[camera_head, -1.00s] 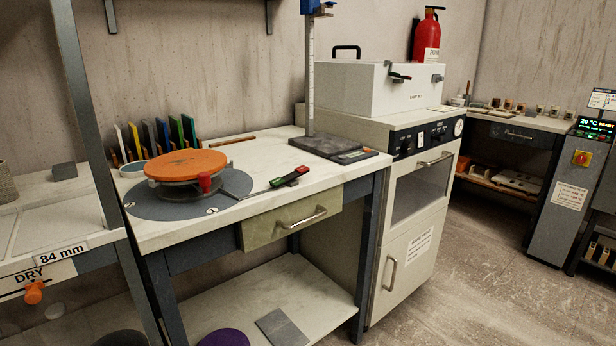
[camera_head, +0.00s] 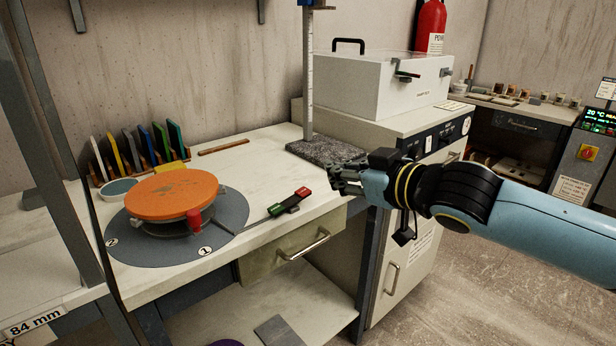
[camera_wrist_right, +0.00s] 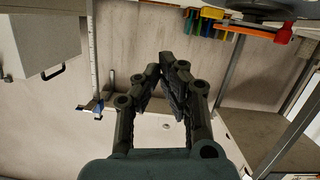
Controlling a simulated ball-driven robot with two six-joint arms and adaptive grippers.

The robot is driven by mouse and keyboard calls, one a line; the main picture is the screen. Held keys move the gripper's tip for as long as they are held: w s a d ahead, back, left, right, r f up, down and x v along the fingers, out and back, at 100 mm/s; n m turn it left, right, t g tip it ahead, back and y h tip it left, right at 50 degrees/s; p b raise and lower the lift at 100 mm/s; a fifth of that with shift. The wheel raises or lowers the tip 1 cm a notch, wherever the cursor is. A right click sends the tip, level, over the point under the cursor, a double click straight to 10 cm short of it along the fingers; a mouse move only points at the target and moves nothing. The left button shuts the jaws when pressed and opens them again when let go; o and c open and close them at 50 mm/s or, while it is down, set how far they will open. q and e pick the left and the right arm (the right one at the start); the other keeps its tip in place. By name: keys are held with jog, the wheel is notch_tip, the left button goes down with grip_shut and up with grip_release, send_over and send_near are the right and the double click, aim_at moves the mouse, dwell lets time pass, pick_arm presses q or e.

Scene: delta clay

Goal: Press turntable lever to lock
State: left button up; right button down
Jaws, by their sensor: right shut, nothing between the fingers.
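The turntable (camera_head: 175,193) has an orange round top on a grey base disc (camera_head: 130,248) marked 1 and 2, on the white workbench. Its lever (camera_head: 290,202) reaches out to the right of the disc, with a green end and a red end. A red knob (camera_head: 194,221) sits at the turntable's front edge; it also shows in the right wrist view (camera_wrist_right: 284,36). My right gripper (camera_head: 335,176) is shut and empty, above the bench's right side, right of the lever and apart from it. The right wrist view shows its fingers (camera_wrist_right: 170,58) meeting. My left gripper is out of view.
A vertical measuring post (camera_head: 308,80) on a dark stone base (camera_head: 312,150) stands behind my right gripper. Coloured upright tools (camera_head: 142,145) stand behind the turntable. A white lidded box (camera_head: 380,85) sits on the cabinet at right. The bench between turntable and post is mostly clear.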

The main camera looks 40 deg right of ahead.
jog(key=w, duration=0.1)
jog(key=b, duration=0.3)
send_over(290, 202)
jog(key=s+d, duration=0.2)
jog(key=d, duration=0.1)
notch_tip(290, 202, down, 2)
jog(key=f, duration=0.3)
jog(key=shift+w+d+f, duration=0.25)
jog(key=shift+w+f, duration=0.05)
jog(key=shift+w, duration=0.05)
jog(key=shift+f, duration=0.45)
